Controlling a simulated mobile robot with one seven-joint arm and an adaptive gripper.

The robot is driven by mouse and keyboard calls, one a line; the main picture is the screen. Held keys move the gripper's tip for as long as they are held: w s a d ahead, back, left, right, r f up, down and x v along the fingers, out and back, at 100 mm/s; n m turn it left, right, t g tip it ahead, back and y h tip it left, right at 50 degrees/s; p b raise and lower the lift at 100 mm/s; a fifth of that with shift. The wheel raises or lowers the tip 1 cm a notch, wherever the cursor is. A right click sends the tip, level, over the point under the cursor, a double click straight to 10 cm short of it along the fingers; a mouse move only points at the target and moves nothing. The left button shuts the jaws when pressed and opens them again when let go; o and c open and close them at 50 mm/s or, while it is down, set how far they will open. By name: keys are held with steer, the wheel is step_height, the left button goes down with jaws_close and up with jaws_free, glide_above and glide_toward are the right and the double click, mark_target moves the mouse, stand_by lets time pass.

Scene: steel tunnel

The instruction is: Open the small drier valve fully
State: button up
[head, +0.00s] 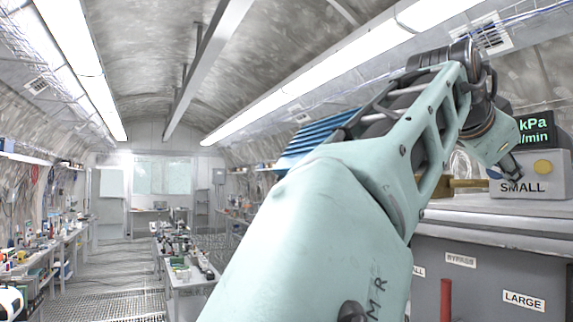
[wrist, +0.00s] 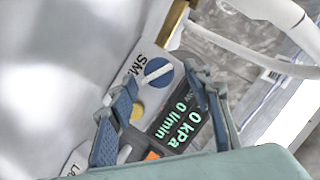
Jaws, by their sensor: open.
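The small drier valve shows in the wrist view as a round blue knob (wrist: 158,84) with a white bar handle across it, beside a label (wrist: 140,65) beginning "SM". The bar lies slanted across the picture. My gripper (wrist: 161,76) is open, with one finger on each side of the knob. I cannot tell whether the fingers touch the handle. A display (wrist: 180,125) reads 0 kPa and 0 l/min.
A yellow button (wrist: 137,110) and an orange part (wrist: 152,155) sit near the knob. A brass fitting (wrist: 173,24) and a white hose (wrist: 240,48) lie beyond it. The cabinet (head: 480,265) carries a "LARGE" label (head: 524,300) and a red handle (head: 446,300).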

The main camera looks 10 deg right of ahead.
steer(key=shift+w+d+f, duration=0.15)
steer(key=shift+w+d, duration=0.05)
steer(key=shift+d, duration=0.15)
steer(key=shift+c, duration=0.3)
steer(key=c, duration=1.1)
steer(key=shift+o, duration=0.2)
